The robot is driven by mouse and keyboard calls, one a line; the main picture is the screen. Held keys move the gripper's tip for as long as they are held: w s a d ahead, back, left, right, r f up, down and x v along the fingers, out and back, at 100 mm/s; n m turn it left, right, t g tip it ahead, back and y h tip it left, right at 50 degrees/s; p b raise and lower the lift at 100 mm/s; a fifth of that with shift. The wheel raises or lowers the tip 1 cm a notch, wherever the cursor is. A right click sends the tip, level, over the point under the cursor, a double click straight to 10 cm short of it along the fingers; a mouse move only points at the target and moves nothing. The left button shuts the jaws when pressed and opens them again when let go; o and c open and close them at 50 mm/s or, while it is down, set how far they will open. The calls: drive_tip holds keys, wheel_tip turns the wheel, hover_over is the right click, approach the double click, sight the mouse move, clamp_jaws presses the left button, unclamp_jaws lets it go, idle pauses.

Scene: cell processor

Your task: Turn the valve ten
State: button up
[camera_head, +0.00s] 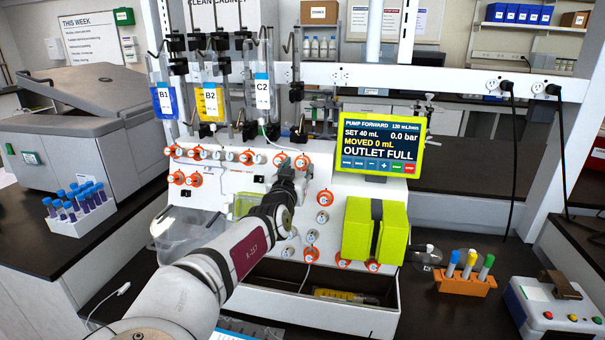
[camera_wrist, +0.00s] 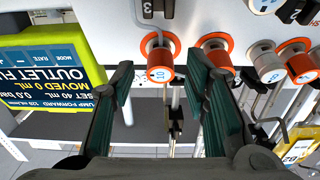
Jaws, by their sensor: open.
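Valve ten (camera_wrist: 160,72) is a round knob with a pale face marked 10 and an orange collar on the white panel. In the wrist view it appears between the two dark green-padded fingers of my gripper (camera_wrist: 160,64). The fingers are spread apart and neither visibly touches the knob. The depth gap to it is hard to judge. In the head view my gripper (camera_head: 289,172) is at the panel's upper knob row, near the orange-collared knob at its right end (camera_head: 302,162). My arm hides part of the panel below.
Another orange-collared knob (camera_wrist: 217,58) sits close beside my right finger in the wrist view. The pump screen (camera_head: 381,143) reads "MOVED 0 mL" and "OUTLET FULL". Bags B1 (camera_head: 164,104), B2 (camera_head: 210,103) and C2 (camera_head: 262,100) hang above. A yellow-green block (camera_head: 358,229) is at lower right.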

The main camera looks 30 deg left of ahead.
drive_tip(key=shift+w+a+b, duration=0.2)
drive_tip(key=shift+w+b, duration=0.15)
drive_tip(key=shift+w, duration=0.25)
clamp_jaws()
